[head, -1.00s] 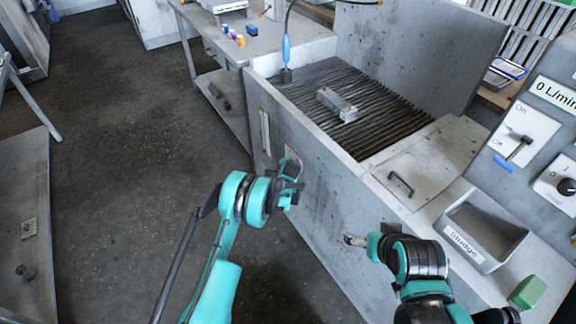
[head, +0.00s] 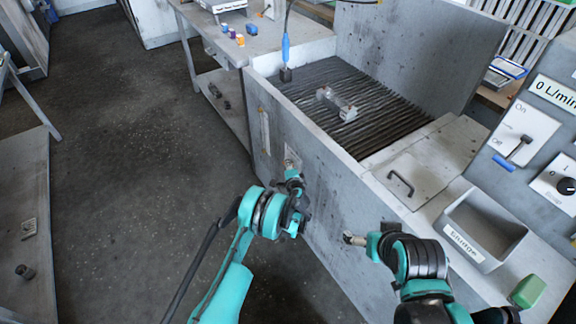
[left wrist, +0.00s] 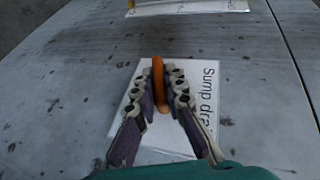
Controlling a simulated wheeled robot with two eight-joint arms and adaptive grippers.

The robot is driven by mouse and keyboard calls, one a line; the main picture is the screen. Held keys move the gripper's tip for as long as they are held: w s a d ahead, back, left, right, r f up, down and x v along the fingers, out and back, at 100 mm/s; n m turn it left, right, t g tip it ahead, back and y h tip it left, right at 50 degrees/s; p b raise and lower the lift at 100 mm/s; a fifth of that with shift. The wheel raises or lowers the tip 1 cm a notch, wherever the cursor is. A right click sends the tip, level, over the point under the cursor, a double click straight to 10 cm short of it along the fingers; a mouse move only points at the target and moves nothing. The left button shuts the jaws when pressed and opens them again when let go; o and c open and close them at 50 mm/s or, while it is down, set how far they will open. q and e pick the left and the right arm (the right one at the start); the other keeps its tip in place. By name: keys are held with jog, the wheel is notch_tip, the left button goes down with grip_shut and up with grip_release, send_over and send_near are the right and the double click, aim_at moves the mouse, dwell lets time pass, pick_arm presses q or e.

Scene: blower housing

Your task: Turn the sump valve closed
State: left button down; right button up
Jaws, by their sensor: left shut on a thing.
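The sump valve shows as an orange handle (left wrist: 158,82) in the left wrist view, standing against a white label (left wrist: 207,105) that reads "Sump dra…". My left gripper (left wrist: 160,90) is shut on this handle, with its jointed fingers on both sides of it. In the head view, my left gripper (head: 294,182) is at the side wall of the grey basin, just below the label (head: 291,160), and hides the handle. My right gripper (head: 354,239) is near the same wall, further right; its finger opening is unclear.
The grey basin (head: 325,180) has a slatted grate with a metal part (head: 346,112) on it. A sludge tray (head: 482,228), a green block (head: 527,291) and a switch panel (head: 530,130) are at the right.

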pick_arm(q)
jog(key=c, duration=1.6)
grip_release()
jog(key=v, duration=0.7)
jog(key=shift+s+d, duration=0.1)
jog(key=shift+s, duration=0.2)
